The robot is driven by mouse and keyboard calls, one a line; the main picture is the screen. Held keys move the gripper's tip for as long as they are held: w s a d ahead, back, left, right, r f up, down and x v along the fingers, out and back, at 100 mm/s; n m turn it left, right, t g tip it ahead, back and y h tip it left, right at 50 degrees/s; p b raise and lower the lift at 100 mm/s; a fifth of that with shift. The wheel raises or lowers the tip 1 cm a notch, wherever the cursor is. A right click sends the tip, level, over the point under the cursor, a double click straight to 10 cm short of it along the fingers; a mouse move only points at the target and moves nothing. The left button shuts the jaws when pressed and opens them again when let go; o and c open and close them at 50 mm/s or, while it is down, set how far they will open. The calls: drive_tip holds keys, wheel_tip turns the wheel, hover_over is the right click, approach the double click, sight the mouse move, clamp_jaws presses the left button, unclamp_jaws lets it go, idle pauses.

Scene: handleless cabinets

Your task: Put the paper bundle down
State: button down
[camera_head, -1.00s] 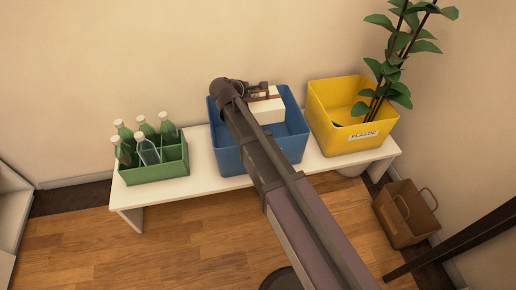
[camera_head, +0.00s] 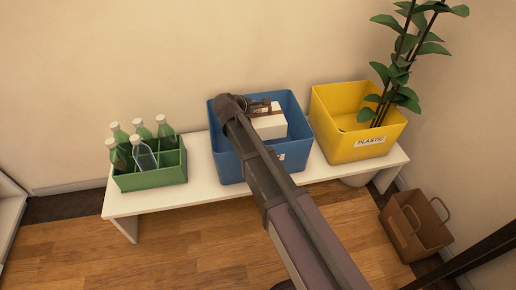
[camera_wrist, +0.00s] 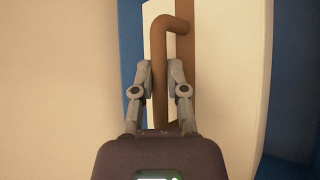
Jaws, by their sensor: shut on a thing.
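The paper bundle (camera_head: 271,125) is a white block with a brown strap and a brown handle. In the head view it is inside the blue bin (camera_head: 229,163), below the level of the rim at the back. My gripper (camera_head: 262,106) is above it, shut on its handle. In the wrist view the brown handle stands between the fingers of my gripper (camera_wrist: 160,75), with the white bundle (camera_wrist: 220,75) and its strap behind. The arm hides the bundle's left side, and whether it touches the bin floor cannot be told.
The blue bin stands on a white bench (camera_head: 200,196) against the wall. A green crate (camera_head: 150,178) with several bottles is to its left. A yellow bin (camera_head: 335,145) labelled PLASTIC is to its right, by a leafy plant (camera_head: 400,75). A brown basket (camera_head: 414,228) stands on the floor.

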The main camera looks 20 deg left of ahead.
sight(257, 120)
drive_tip(key=shift+f, duration=0.15)
wheel_tip(257, 120, down, 6)
drive_tip(key=b, duration=0.6)
idle(0.4)
drive_tip(key=shift+d+f+b, duration=0.1)
drive_tip(key=shift+f+b, duration=1.75)
drive_tip(key=shift+b, duration=0.15)
drive_tip(key=shift+f+b, duration=0.6)
drive_tip(key=c, duration=0.7)
unclamp_jaws()
drive_tip(key=shift+o, duration=0.2)
drive_tip(key=shift+r, duration=0.2)
